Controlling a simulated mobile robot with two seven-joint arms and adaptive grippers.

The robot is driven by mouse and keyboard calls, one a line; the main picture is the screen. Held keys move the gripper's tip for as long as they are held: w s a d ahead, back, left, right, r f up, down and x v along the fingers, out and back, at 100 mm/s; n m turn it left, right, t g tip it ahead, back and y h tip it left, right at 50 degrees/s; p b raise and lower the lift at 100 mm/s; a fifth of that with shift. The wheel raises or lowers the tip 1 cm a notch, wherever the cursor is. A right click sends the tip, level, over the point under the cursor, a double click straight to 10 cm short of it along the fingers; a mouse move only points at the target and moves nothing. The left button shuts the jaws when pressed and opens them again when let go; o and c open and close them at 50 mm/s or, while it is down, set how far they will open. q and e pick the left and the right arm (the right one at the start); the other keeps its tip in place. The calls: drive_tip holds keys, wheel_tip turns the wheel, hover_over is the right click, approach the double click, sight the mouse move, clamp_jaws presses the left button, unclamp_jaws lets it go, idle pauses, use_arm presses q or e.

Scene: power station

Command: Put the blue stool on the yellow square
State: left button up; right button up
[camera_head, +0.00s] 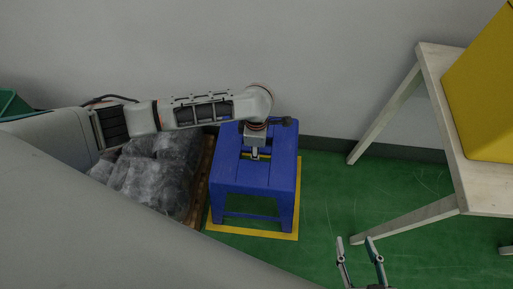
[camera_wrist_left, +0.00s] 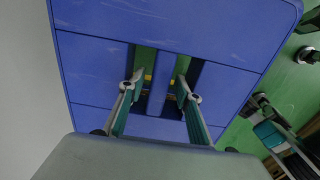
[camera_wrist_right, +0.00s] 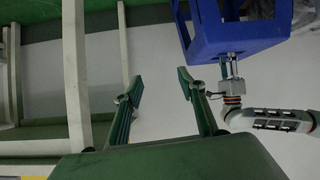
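The blue stool (camera_head: 227,173) stands upright on the green floor, inside the yellow square (camera_head: 262,234). The square's yellow border shows along the stool's front and right side; the stool hides much of the rest. My left gripper (camera_head: 255,153) is over the slots in the stool's seat. In the left wrist view, its fingers (camera_wrist_left: 161,82) are apart, one at each slot, on either side of the seat's middle bar (camera_wrist_left: 160,90), with visible gaps to it. My right gripper (camera_head: 358,242) is open and empty, right of the stool. The stool (camera_wrist_right: 235,38) also shows in the right wrist view.
Plastic-wrapped goods (camera_head: 152,180) on a wooden pallet (camera_head: 201,185) stand close to the stool's left. A pale table (camera_head: 450,130) with a yellow box (camera_head: 485,95) stands at the right. A grey wall is behind. Green floor (camera_head: 335,195) lies free between stool and table.

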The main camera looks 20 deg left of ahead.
use_arm(q)
drive_tip(key=shift+r, duration=0.25)
drive_tip(key=r, duration=0.1)
drive_tip(key=r+p, duration=0.1)
drive_tip(key=r, duration=0.1)
drive_tip(key=r+p, duration=0.1)
drive_tip(key=shift+w+r, duration=0.25)
drive_tip(key=shift+r, duration=0.15)
wheel_tip(320, 180, up, 7)
drive_tip(key=p, duration=0.2)
drive_tip(key=shift+s, duration=0.3)
use_arm(e)
drive_tip(key=d, duration=0.2)
drive_tip(key=d+h, duration=0.1)
drive_tip(key=shift+s+f, duration=0.35)
use_arm(q)
drive_tip(key=shift+f, duration=0.1)
use_arm(e)
drive_tip(key=shift+a, duration=0.1)
